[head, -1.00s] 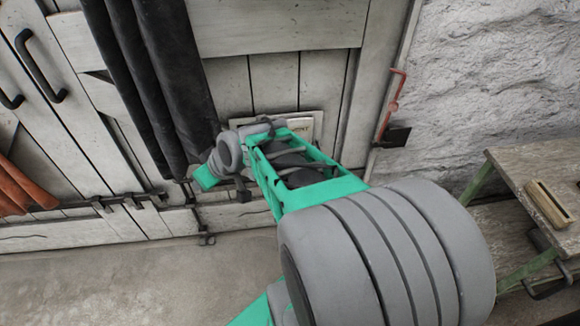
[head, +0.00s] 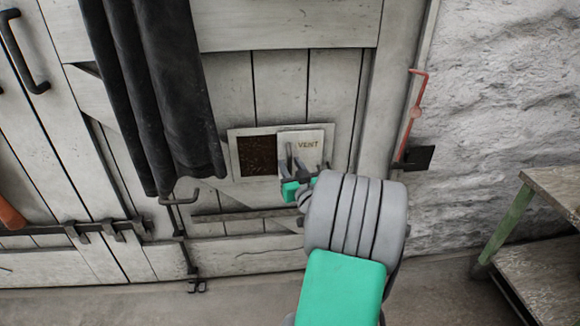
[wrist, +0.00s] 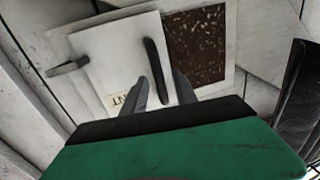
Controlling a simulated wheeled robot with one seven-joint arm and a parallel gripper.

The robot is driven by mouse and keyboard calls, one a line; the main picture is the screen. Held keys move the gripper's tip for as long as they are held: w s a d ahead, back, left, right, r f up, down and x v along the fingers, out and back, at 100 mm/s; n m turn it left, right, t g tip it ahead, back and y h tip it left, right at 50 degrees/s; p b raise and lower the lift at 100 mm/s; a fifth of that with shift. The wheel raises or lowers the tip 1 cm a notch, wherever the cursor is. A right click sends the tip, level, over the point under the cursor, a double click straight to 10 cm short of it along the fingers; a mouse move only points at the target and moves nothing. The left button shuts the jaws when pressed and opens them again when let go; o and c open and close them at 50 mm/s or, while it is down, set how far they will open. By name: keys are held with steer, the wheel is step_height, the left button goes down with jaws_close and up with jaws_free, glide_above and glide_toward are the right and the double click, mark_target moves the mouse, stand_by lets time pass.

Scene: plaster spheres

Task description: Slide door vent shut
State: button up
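The door vent shows in the head view as a white frame (head: 236,165) with a dark mesh opening (head: 258,157) uncovered on its left. Its white slide panel (head: 312,141), lettered VENT, sits at the right. The wrist view, turned round, shows the mesh (wrist: 197,45) to the right of the panel (wrist: 105,55). A dark upright handle (wrist: 154,68) stands on the panel near the mesh. My gripper (wrist: 161,92) is open at the panel, its fingertips apart with the handle's lower end appearing between them. Contact cannot be told.
A black hanging cloth (head: 165,90) is left of the vent and close to it. A red rod (head: 414,115) with a dark plate is on the right by the rough white wall. A wooden bench (head: 555,190) stands at the far right. A dark rail runs low across the door.

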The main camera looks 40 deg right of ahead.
steer(key=shift+w+d, duration=0.2)
steer(key=shift+w, duration=0.25)
jaws_close()
stand_by(1.1)
